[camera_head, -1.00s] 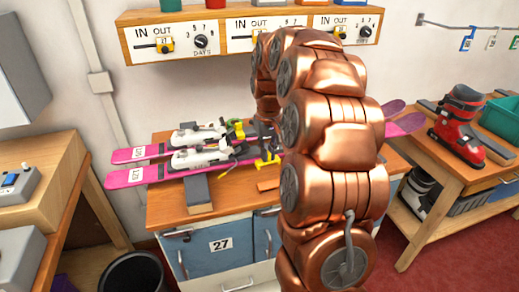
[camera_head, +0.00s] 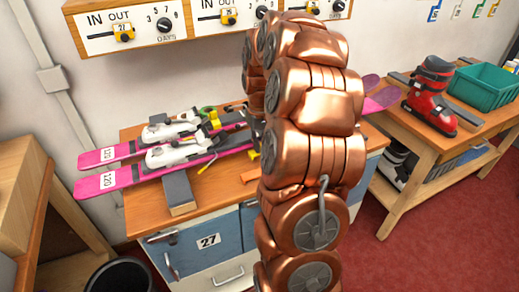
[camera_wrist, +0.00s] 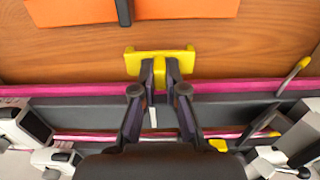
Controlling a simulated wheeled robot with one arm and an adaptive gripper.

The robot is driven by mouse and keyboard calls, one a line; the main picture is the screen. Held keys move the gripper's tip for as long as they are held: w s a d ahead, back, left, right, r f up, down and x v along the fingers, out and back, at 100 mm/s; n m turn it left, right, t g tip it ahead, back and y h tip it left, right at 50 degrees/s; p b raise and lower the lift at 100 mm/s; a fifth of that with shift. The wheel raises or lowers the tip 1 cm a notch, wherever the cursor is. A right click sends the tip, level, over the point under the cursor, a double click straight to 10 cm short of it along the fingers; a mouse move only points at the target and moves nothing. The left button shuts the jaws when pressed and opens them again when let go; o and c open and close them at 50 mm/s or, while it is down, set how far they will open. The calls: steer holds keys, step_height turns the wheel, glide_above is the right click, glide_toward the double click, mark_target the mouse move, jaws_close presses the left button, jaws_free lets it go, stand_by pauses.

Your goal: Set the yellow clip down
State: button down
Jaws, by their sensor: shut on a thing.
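The yellow clip (camera_wrist: 160,60) is in the wrist view, between the fingertips of my gripper (camera_wrist: 159,90), which is shut on it. In the wrist view it shows over the wooden bench top (camera_wrist: 50,60), near the pink edge of a ski; I cannot tell whether it touches the bench. In the head view my own arm hides the gripper and most or all of the clip. The pink skis (camera_head: 110,180) lie side by side across the bench, with white bindings (camera_head: 172,153) on them.
A grey block (camera_head: 179,192) supports the near ski. Orange pieces (camera_wrist: 70,10) lie on the bench, with a dark bar between them. A red boot (camera_head: 431,95) and a green bin (camera_head: 487,88) stand on the right-hand bench. A dial panel (camera_head: 195,20) hangs above.

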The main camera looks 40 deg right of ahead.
steer(key=shift+f, duration=1.45)
steer(key=shift+f, duration=0.2)
steer(key=c, duration=1.2)
jaws_free()
